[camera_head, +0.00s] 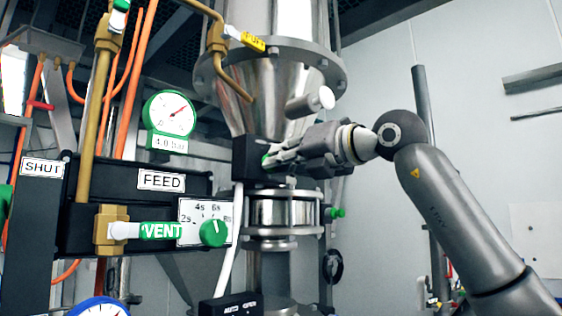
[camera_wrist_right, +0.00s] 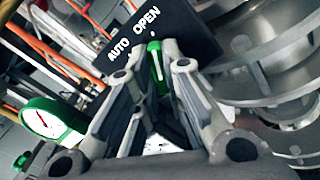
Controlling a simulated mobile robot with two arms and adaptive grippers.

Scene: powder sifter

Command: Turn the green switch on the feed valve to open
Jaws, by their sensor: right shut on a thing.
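The green switch (camera_wrist_right: 155,62) sits on a black valve box (camera_wrist_right: 185,22) marked AUTO and OPEN in the right wrist view. A white mark shows on the switch, on its end below the word OPEN. My right gripper (camera_wrist_right: 154,70) is shut on the switch, with one finger on each side. In the head view, my right gripper (camera_head: 279,156) reaches in from the right to the black box (camera_head: 246,158) below the steel cone. Only a small bit of the green switch (camera_head: 265,160) shows there; the fingers hide the rest. My left gripper is not in view.
A steel hopper cone (camera_head: 250,90) stands above the valve. At left is a black panel (camera_head: 125,205) with FEED, SHUT and VENT labels, a gauge (camera_head: 169,113) and a green timer knob (camera_head: 213,233). A yellow-tagged pipe handle (camera_head: 250,41) is above.

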